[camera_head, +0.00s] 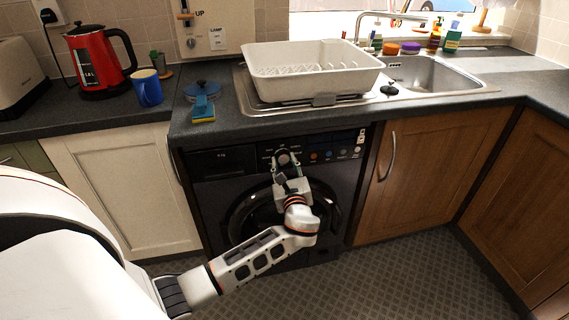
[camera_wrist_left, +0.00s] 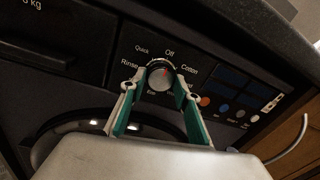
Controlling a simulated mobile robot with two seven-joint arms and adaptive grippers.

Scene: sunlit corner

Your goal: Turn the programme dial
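The programme dial (camera_wrist_left: 160,75) is a round silver knob on the dark control panel of the black washing machine (camera_head: 215,185). A red mark shows on its upper right part. Labels such as Off, Quick, Rinse and Cotton ring it. My left gripper (camera_head: 285,156) is at the panel in the head view. In the left wrist view its two fingers (camera_wrist_left: 156,88), with green inner pads, stand on either side of the dial. They look spread, with a gap at least on the left; contact on the right cannot be told. My right gripper is in neither view.
Coloured buttons (camera_wrist_left: 222,110) sit right of the dial. The worktop (camera_head: 235,125) overhangs the panel, with a blue-and-yellow brush (camera_head: 203,108) near its edge. A white dish rack (camera_head: 310,75) stands by the sink. Wooden cupboards (camera_head: 430,175) stand to the right.

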